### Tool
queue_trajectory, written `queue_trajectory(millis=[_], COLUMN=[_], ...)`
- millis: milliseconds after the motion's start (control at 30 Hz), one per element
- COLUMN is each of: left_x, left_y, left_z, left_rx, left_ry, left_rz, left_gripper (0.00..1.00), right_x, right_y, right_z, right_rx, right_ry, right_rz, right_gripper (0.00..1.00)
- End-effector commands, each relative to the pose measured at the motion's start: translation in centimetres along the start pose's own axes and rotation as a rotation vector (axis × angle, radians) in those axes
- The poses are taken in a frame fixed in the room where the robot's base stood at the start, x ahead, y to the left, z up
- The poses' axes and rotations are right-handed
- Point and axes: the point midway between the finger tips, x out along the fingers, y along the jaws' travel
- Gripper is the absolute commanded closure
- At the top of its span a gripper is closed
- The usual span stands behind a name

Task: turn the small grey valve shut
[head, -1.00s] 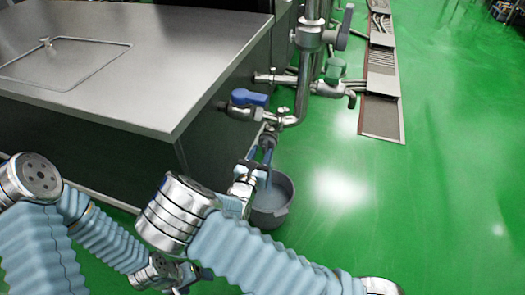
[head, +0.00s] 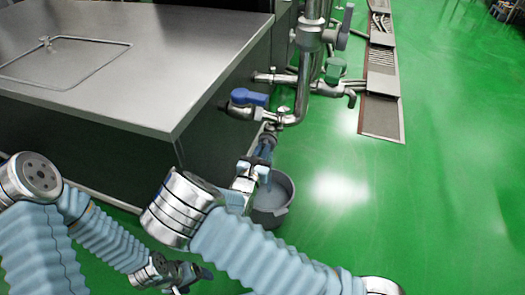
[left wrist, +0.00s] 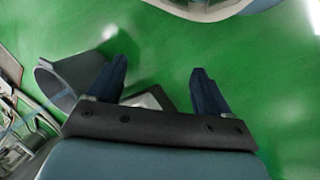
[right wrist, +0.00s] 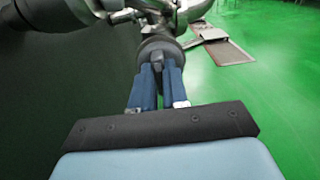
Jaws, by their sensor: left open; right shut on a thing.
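The small grey valve (head: 268,138) is a dark grey round piece at the lower end of a steel pipe, above a grey bucket (head: 284,203). My right gripper (head: 264,150) reaches it from below. In the right wrist view the fingers (right wrist: 160,72) are close together and shut on the underside of the grey valve (right wrist: 160,48). The fingers hide part of it, and I cannot tell how far it is turned. My left gripper (head: 204,276) is low, left of the bucket. It is open and empty in the left wrist view (left wrist: 160,75).
Above are a blue-handled valve (head: 248,97), a green-handled valve (head: 334,70) and a grey lever (head: 345,27) on steel pipes. A steel-topped cabinet (head: 150,65) stands at left. A floor drain (head: 381,115) lies behind. The green floor at right is clear.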

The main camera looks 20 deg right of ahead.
Motion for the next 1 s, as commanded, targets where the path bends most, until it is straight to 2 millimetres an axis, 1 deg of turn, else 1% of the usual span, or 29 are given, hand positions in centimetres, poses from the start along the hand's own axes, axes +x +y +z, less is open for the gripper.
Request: queue_trajectory(millis=[267, 567, 767, 1000], left_x=[0.4, 1.6, 3.0, 5.2], left_y=[-0.3, -1.1, -2.1, -3.7], left_z=[-0.1, -0.3, -0.6, -0.9], left_rx=[-0.002, -0.007, -0.013, -0.022], left_ry=[0.002, 0.009, 0.016, 0.026], left_rz=[-0.002, -0.007, -0.014, -0.023], left_gripper=[0.20, 0.20, 0.20, 0.20], right_x=[0.0, 0.0, 0.0, 0.0], right_y=[0.0, -0.2, -0.3, -0.4], right_z=[-0.1, -0.4, -0.6, -0.8], right_rx=[0.099, 0.349, 0.542, 0.771], right_ry=[0.002, 0.002, 0.002, 0.001], right_rz=[0.000, -0.002, -0.001, -0.001], right_gripper=[1.00, 1.00, 1.00, 1.00])
